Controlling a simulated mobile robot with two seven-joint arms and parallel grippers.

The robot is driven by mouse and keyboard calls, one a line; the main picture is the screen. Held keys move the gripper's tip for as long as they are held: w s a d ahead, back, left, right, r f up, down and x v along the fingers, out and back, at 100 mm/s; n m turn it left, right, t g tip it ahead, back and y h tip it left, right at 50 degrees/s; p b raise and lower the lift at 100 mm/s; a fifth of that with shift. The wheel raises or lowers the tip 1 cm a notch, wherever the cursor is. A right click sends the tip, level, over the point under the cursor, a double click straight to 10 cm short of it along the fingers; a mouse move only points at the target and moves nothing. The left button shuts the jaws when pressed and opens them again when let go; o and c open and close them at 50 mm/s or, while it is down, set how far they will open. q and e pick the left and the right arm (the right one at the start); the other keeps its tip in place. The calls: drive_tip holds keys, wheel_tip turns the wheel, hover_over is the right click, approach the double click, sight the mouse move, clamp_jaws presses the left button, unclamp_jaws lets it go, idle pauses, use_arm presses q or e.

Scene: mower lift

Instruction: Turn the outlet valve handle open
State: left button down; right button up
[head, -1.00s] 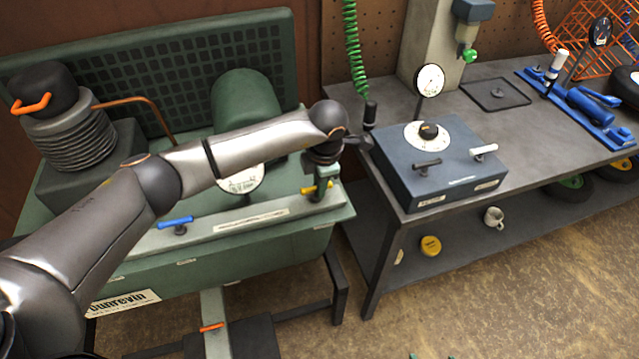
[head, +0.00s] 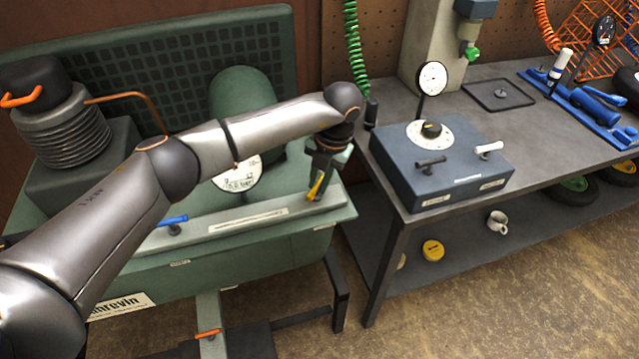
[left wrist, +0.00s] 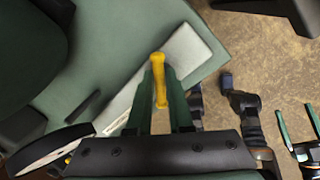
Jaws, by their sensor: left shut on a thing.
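The yellow valve handle (head: 316,187) is on the front ledge of the green compressor (head: 245,262), at its right end. It lies slanted in the head view. My left gripper (head: 319,180) is shut on it from above. In the left wrist view the yellow handle (left wrist: 159,82) sits between the two green fingers, its far end reaching past them. The fingers hide part of the handle, and its pivot is hidden. My right gripper (left wrist: 298,124) shows only at the right edge of the left wrist view, with its fingers apart and nothing between them.
A blue handle (head: 172,221) is further left on the same ledge, below a pressure gauge (head: 238,178). A workbench (head: 384,190) with a blue-grey control box (head: 440,185) stands close on the right. The floor in front is clear.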

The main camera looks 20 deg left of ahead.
use_arm(q)
drive_tip(key=n+g, duration=0.1)
drive_tip(key=n, duration=0.3)
drive_tip(key=shift+w+a+n, duration=0.1)
drive_tip(key=shift+n, duration=0.2)
drive_tip(key=shift+a+n+g, duration=0.1)
drive_tip(key=shift+n+g, duration=0.2)
drive_tip(key=shift+n, duration=1.6)
drive_tip(key=c, duration=0.8)
unclamp_jaws()
drive_tip(key=shift+c, duration=0.2)
drive_tip(key=b+v, duration=0.1)
drive_tip(key=v, duration=1.1)
drive_tip(key=shift+r, duration=0.35)
drive_tip(key=shift+w+a, duration=0.1)
drive_tip(key=shift+a, duration=0.05)
